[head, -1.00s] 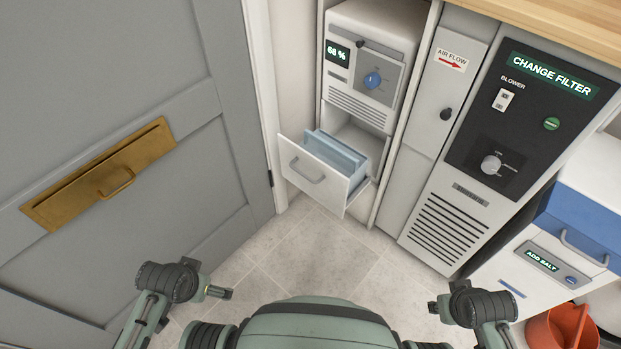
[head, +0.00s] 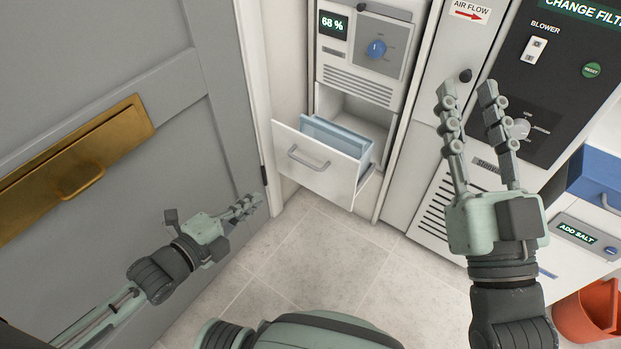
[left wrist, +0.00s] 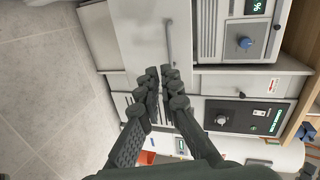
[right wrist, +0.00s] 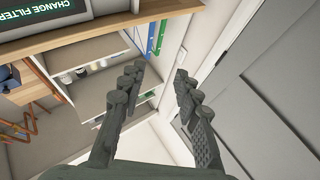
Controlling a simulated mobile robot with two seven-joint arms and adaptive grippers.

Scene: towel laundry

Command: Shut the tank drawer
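The tank drawer (head: 318,165) is pulled out below the dehumidifier unit (head: 361,45). Its white front has a grey bar handle (head: 309,160), and a blue translucent tank (head: 335,140) stands inside. The drawer front (left wrist: 140,35) and handle also show in the left wrist view. My left gripper (head: 246,207) is shut and empty, left of and lower in the picture than the drawer front, apart from it. Its fingertips (left wrist: 161,72) are together. My right gripper (head: 467,92) is open and empty, raised in front of the black-panelled cabinet, right of the drawer.
A grey door (head: 120,170) with a brass letter plate (head: 75,165) stands close on the left. The filter cabinet (head: 415,150) is right of the drawer. A salt unit (head: 585,235) and an orange bucket (head: 590,312) are at right. The tiled floor (head: 310,250) before the drawer is clear.

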